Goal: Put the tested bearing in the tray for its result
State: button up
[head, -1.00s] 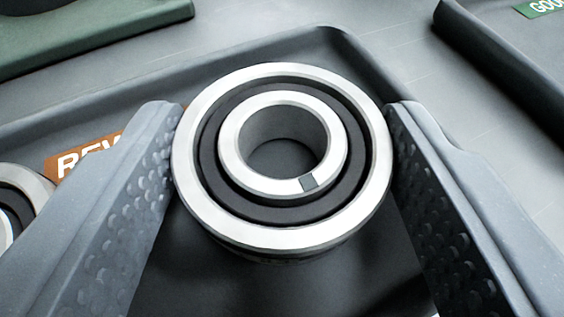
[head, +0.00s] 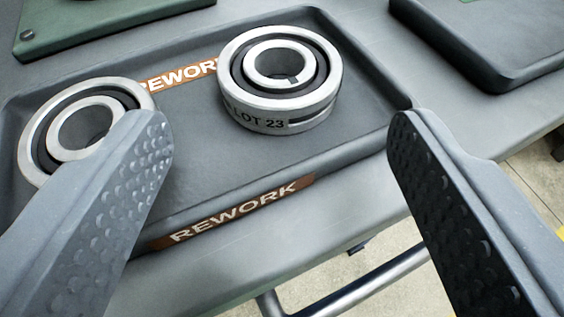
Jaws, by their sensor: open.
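A steel bearing (head: 281,76) marked "LOT 23" lies flat in the dark rework tray (head: 215,165), right of its middle, with a small notch on its inner ring. A second bearing (head: 82,118) lies at the left end of the same tray, partly hidden by my left finger. The tray has orange "REWORK" labels on its floor and front wall. My gripper (head: 282,128) is open and empty, its two fingers wide apart. It is back from the LOT 23 bearing and touches neither side of it.
Another dark tray (head: 500,75) stands at the upper right. A green plate (head: 95,25) is at the upper left. The grey bench top (head: 345,215) ends in front of the rework tray, with a metal rail (head: 365,285) and floor below.

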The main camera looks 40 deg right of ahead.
jog(key=shift+p+v, duration=0.35)
jog(key=shift+v, duration=2.2)
jog(key=w+a+r+n+t+y, duration=0.25)
jog(key=a+r, duration=0.55)
jog(key=r, duration=0.4)
jog(key=w+a+r+n+t+y, duration=0.2)
jog(key=w+a+r+y, duration=0.15)
jog(key=a+r, duration=0.7)
jog(key=s+a+r+n+y, duration=0.1)
jog(key=s+a+r, duration=0.2)
jog(key=r, duration=0.4)
jog(key=s+a+r+n+y, duration=0.1)
jog(key=s+a+r, duration=0.3)
jog(key=r, duration=0.3)
jog(key=s+a+r+n, duration=0.1)
jog(key=s+a+r, duration=0.2)
jog(key=r, duration=0.4)
jog(key=shift+s+a+r+y, duration=0.35)
jog(key=shift+s+a+y, duration=0.05)
jog(key=shift+s, duration=0.35)
jog(key=shift+r+p, duration=0.8)
